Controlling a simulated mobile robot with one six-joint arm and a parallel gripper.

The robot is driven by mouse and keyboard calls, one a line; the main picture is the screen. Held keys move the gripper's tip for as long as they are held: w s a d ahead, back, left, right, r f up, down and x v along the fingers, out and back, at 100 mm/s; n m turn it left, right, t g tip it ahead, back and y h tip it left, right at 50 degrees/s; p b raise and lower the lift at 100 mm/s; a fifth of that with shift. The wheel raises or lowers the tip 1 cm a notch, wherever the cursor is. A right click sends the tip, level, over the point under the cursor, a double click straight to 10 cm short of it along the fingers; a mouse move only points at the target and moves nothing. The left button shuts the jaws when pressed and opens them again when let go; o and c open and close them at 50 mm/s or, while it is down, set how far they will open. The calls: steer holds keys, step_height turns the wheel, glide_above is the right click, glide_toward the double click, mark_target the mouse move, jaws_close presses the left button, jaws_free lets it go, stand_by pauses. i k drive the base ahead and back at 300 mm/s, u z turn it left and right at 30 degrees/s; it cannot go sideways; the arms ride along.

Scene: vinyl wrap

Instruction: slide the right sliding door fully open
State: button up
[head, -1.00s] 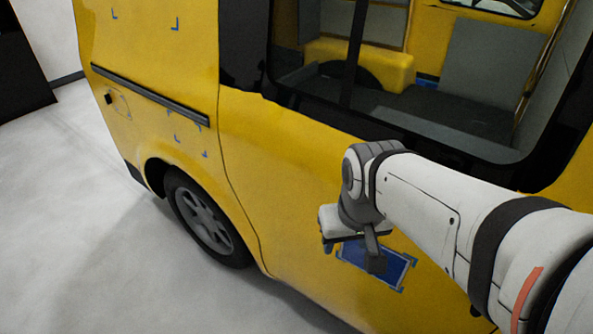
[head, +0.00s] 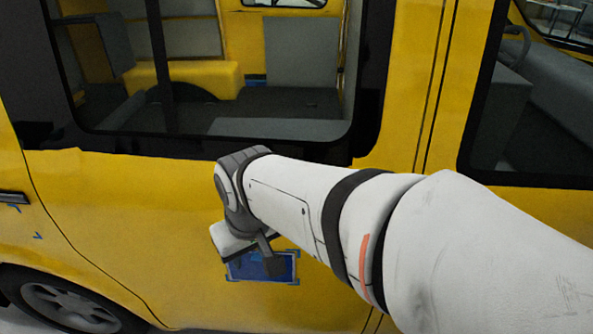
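The yellow sliding door (head: 130,205) of the van fills the middle of the head view, with a large dark-framed window in its upper part. A seam on its left and a double seam on its right mark its edges, and it looks closed. My gripper (head: 255,258) is in front of the lower door panel, beside a blue rectangular patch (head: 262,267) with corner marks. The gripper partly covers the patch. I cannot tell if it touches the door. Its fingers are too small and hidden to tell open from shut. No door handle shows clearly.
A dark rail (head: 12,197) runs along the rear body panel at the far left. The rear wheel (head: 70,305) is at the lower left. The front door's window (head: 540,110) is at the right. My arm covers the lower right.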

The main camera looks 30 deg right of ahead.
mark_target(141, 206)
steer(key=z, duration=0.7)
steer(key=k, duration=0.65)
